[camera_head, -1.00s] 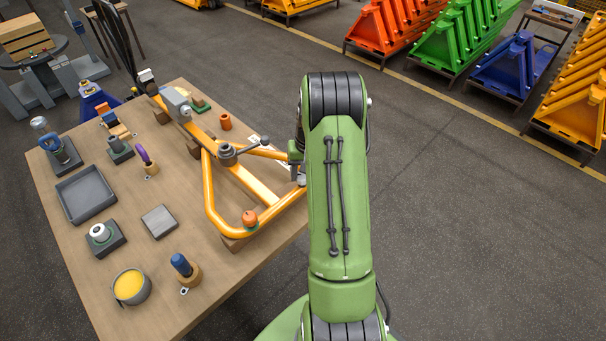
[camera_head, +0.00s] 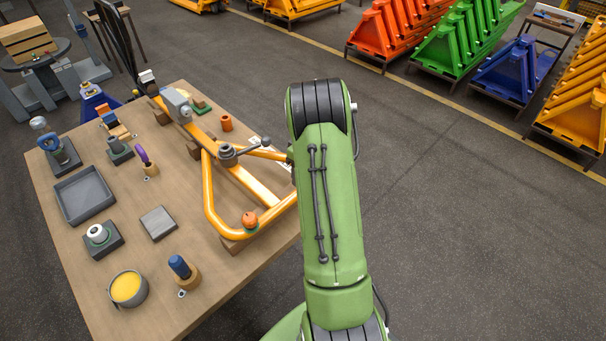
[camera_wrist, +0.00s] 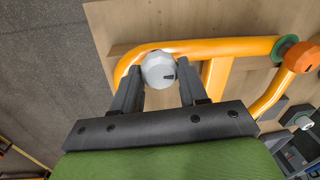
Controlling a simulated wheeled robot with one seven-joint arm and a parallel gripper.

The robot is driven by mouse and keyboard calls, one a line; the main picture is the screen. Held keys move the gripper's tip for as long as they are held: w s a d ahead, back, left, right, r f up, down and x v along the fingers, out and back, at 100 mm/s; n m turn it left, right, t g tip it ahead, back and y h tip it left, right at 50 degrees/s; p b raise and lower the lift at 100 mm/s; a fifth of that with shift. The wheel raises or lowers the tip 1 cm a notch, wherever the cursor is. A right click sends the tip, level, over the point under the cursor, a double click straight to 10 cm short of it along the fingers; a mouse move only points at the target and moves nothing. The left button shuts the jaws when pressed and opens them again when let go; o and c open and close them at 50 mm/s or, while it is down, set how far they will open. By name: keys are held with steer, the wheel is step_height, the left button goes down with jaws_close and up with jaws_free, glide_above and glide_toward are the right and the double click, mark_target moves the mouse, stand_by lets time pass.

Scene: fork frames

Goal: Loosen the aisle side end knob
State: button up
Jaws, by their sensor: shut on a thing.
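The orange fork frame (camera_head: 209,200) lies on the wooden table. In the wrist view, a pale grey faceted knob (camera_wrist: 158,72) with a dark mark sits at the near corner of the frame's orange tube (camera_wrist: 222,47). My gripper (camera_wrist: 159,66) has one dark finger on each side of this knob and is shut on it. In the head view my green arm hides the gripper and this knob. An orange knob (camera_head: 250,219) with a green collar sits at the frame's other corner; it also shows at the right of the wrist view (camera_wrist: 302,58).
A grey clamp with a lever (camera_head: 228,154) stands on the frame's middle. A grey tray (camera_head: 84,195), a yellow-filled pot (camera_head: 128,288) and a blue-topped part (camera_head: 180,267) stand on the table's left part. The floor right of my arm is clear.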

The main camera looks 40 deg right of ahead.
steer(key=shift+f+n, duration=0.15)
steer(key=shift+n, duration=0.35)
steer(key=o, duration=1.1)
steer(key=r+p, duration=0.1)
steer(key=r, duration=0.4)
steer(key=d+r, duration=0.1)
steer(key=r, duration=0.4)
steer(key=r+p, duration=0.1)
steer(key=r, duration=0.4)
steer(key=shift+w+d+r+p, duration=0.25)
steer(key=shift+d+r+p, duration=0.05)
steer(key=shift+d+r, duration=0.1)
